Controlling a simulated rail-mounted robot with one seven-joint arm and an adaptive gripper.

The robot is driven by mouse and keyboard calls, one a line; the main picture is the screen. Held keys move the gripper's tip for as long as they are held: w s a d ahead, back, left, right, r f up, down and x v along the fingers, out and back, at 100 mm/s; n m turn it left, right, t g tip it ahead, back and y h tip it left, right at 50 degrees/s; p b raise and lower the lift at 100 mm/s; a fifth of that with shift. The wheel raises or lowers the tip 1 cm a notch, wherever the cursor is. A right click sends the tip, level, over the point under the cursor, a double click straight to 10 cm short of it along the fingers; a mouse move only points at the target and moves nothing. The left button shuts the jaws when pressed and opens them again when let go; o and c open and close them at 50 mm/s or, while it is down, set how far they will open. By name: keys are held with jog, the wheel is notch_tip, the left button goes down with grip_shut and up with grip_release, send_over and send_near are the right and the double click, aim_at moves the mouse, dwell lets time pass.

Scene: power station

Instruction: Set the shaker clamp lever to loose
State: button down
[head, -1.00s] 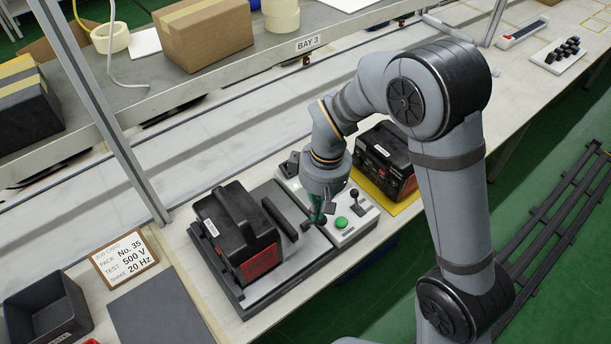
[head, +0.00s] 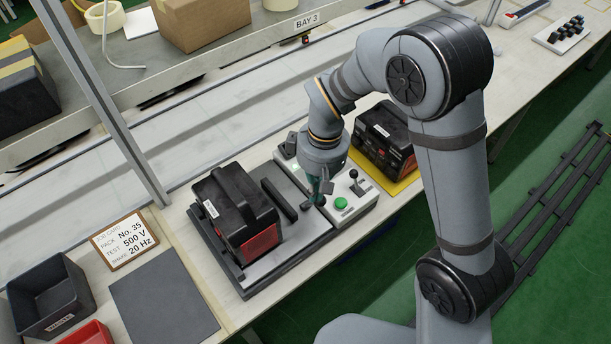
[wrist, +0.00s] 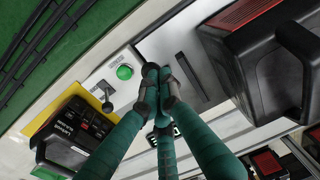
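The shaker is a grey plate (head: 290,255) on the bench with a black and red pack (head: 237,215) on it and a black clamp bar (head: 279,199) beside the pack. The bar also shows in the wrist view (wrist: 192,78). A black knob (wrist: 150,71), perhaps the clamp lever's, lies at my fingertips. My gripper (head: 317,198) is low at the plate's right edge, beside the control panel. In the wrist view its green fingers (wrist: 160,98) converge with dark tips close together. Whether they touch or hold the lever is hidden.
The light control panel (head: 352,215) carries a green button (head: 341,203) and a small black lever (head: 355,182). A second black pack (head: 386,140) sits on a yellow mat behind. A job card (head: 125,240), a dark bin (head: 48,295) and a grey mat (head: 163,308) lie left.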

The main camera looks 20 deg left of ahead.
jog(key=s+d+r+b, duration=0.1)
jog(key=s+d+r, duration=0.2)
jog(key=d+r, duration=0.2)
jog(key=shift+s+d+r+b, duration=0.25)
jog(key=shift+s+r+b, duration=0.1)
jog(key=shift+r, duration=0.6)
jog(key=shift+a, duration=0.1)
